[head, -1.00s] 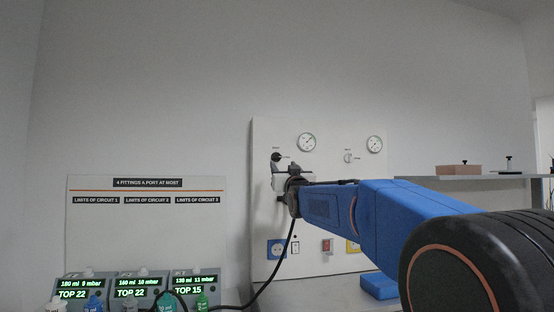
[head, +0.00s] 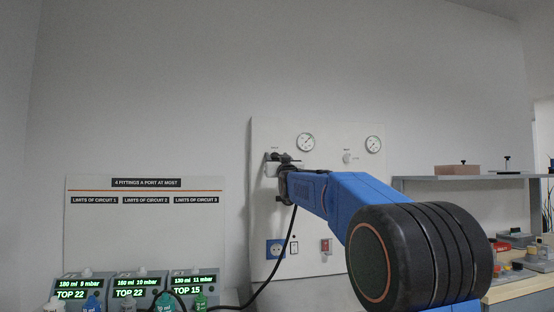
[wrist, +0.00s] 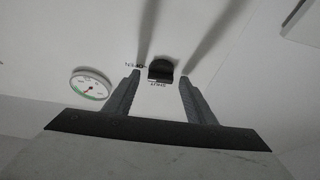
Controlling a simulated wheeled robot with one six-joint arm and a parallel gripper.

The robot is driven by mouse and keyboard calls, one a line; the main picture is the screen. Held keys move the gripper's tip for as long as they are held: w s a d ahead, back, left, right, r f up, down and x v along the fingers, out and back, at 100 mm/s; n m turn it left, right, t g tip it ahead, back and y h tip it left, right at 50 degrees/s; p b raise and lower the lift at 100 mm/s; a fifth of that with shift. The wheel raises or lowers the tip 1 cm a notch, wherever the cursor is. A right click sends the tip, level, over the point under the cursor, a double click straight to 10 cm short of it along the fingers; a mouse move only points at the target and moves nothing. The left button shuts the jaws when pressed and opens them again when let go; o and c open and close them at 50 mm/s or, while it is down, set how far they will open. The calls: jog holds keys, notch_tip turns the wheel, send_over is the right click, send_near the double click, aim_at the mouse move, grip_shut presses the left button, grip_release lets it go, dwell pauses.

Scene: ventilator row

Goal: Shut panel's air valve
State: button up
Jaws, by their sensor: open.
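The white panel (head: 318,215) stands upright against the wall. In the wrist view a black valve knob (wrist: 160,69) sits on it, with the words OPEN and SHUT printed beside it. My gripper (wrist: 159,79) is open, its two fingers on either side of the knob in the picture; I cannot tell whether they touch it. In the head view my gripper (head: 279,160) is at the panel's upper left and mostly hides this knob. A second, pale knob (head: 347,158) is further right on the panel; its label is too small to read.
Two round gauges (head: 305,142) (head: 373,144) are on the panel; one gauge (wrist: 91,88) shows left of the knob in the wrist view. A blue socket (head: 275,250) and a red switch (head: 326,245) are lower down. Ventilator units (head: 137,288) stand lower left, a grey shelf (head: 420,182) right.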

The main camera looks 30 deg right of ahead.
jog(key=c, duration=1)
jog(key=shift+c, duration=0.2)
jog(key=shift+n, duration=0.3)
jog(key=n+y, duration=0.3)
jog(key=n, duration=0.2)
jog(key=shift+d, duration=0.1)
jog(key=n+y, duration=0.1)
jog(key=n, duration=0.2)
jog(key=n+y, duration=0.2)
jog(key=n, duration=0.2)
jog(key=shift+y, duration=0.3)
jog(key=n+g, duration=0.1)
jog(key=n, duration=0.1)
jog(key=n+g+y, duration=0.1)
jog(key=n, duration=0.2)
jog(key=shift+r, duration=0.1)
jog(key=shift+n+g, duration=0.8)
jog(key=shift+n, duration=1.4)
jog(key=shift+y, duration=0.4)
